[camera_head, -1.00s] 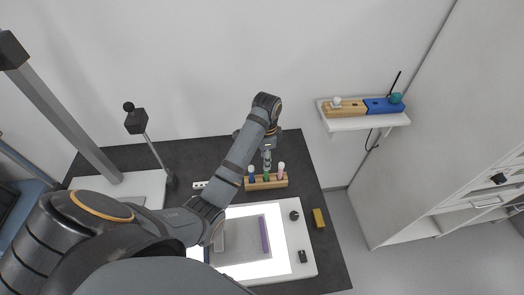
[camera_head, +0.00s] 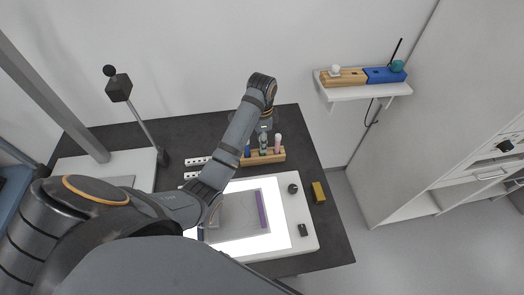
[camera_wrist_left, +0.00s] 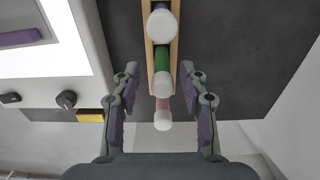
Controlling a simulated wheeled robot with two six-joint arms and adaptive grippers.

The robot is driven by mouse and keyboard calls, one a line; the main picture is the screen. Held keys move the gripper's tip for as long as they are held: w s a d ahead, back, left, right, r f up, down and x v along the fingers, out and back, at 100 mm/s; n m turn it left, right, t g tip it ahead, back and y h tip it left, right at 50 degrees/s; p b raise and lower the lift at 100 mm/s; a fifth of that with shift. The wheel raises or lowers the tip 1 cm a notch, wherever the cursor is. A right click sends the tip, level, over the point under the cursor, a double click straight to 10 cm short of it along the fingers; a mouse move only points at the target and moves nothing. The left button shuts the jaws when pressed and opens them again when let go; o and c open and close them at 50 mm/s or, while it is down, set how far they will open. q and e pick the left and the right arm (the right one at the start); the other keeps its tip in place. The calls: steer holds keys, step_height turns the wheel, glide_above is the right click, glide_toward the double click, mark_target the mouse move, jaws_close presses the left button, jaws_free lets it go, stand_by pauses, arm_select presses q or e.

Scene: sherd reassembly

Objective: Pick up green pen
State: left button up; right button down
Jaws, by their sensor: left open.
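The green pen (camera_wrist_left: 162,60) stands in a wooden holder (camera_wrist_left: 151,50) between a blue pen (camera_wrist_left: 161,24) and a pink pen (camera_wrist_left: 162,112), its white end facing the wrist camera. My left gripper (camera_wrist_left: 160,72) is open, with one finger on each side of the row at about the green pen. I cannot tell how far above it the fingertips are. In the head view, my left gripper (camera_head: 265,132) is over the wooden holder (camera_head: 270,157) at the green pen, which it partly hides. My right gripper is not in view.
A lit white panel (camera_head: 298,215) with a purple strip (camera_head: 262,209) lies in front of the holder. A yellow block (camera_head: 319,192) is on the dark table (camera_head: 330,245) at right. A wall shelf (camera_head: 365,92) is at upper right.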

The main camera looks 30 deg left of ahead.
arm_select(q)
steer(key=f+b, duration=0.1)
steer(key=f, duration=0.2)
steer(key=shift+w+f+b, duration=0.2)
steer(key=shift+f+b, duration=0.15)
steer(key=shift+b, duration=0.05)
steer(key=shift+r, duration=0.1)
jaws_close()
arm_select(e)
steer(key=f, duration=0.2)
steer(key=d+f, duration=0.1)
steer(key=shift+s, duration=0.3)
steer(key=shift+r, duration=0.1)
